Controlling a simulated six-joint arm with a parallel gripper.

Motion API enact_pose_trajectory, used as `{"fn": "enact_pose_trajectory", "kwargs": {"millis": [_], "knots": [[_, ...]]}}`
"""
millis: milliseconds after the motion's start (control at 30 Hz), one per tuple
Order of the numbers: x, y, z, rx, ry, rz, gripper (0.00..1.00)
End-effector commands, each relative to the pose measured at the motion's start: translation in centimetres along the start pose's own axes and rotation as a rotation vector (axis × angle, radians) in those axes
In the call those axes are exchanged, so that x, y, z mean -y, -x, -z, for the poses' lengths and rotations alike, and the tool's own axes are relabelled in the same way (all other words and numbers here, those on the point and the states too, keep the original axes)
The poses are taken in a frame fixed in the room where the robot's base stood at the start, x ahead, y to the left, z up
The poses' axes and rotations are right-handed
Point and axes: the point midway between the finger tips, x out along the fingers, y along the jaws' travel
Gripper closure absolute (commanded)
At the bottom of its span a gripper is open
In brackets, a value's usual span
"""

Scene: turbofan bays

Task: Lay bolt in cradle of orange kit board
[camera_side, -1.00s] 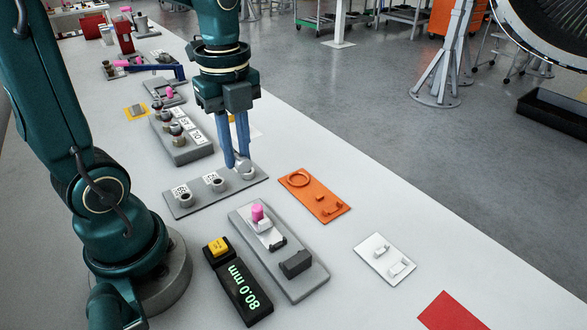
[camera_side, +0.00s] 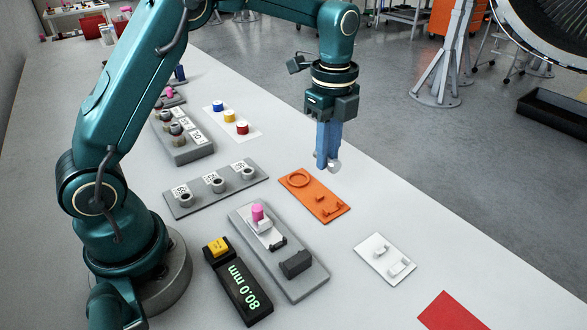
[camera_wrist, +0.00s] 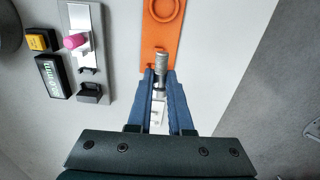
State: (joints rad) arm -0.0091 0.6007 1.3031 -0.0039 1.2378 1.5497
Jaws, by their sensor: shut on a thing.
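My gripper (camera_side: 329,165) has blue fingers and is shut on a grey metal bolt (camera_side: 334,165). In the side view it holds the bolt in the air, just beyond the far edge of the orange kit board (camera_side: 309,204). The board has a raised ring at its left end and small cradle blocks (camera_side: 329,207) toward its right end. In the wrist view the bolt (camera_wrist: 161,68) sticks out ahead of the fingers, over the orange board (camera_wrist: 152,42). The bolt and fingers hide the cradle there.
A grey board with several labelled holders (camera_side: 216,186) lies left of the orange board. A grey fixture with a pink knob (camera_side: 258,213) and a black gauge reading 80.0 mm (camera_side: 238,285) stand nearer. A white kit board (camera_side: 385,259) and red mat (camera_side: 452,311) lie at right.

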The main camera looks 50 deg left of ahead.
Motion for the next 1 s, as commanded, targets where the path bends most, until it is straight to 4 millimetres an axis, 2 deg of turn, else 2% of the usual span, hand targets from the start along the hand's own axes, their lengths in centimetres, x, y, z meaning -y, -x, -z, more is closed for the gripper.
{"fn": "enact_pose_trajectory", "kwargs": {"millis": [33, 200, 700, 1000], "knots": [[-0.1, -0.8, 0.6, 0.000, -0.017, -0.005, 1.00], [-0.3, -1.7, 1.0, -0.001, -0.030, -0.001, 1.00], [-0.4, -6.1, 0.9, 0.000, -0.031, -0.003, 1.00], [-0.3, -7.1, 0.9, 0.000, -0.030, 0.001, 1.00]]}}
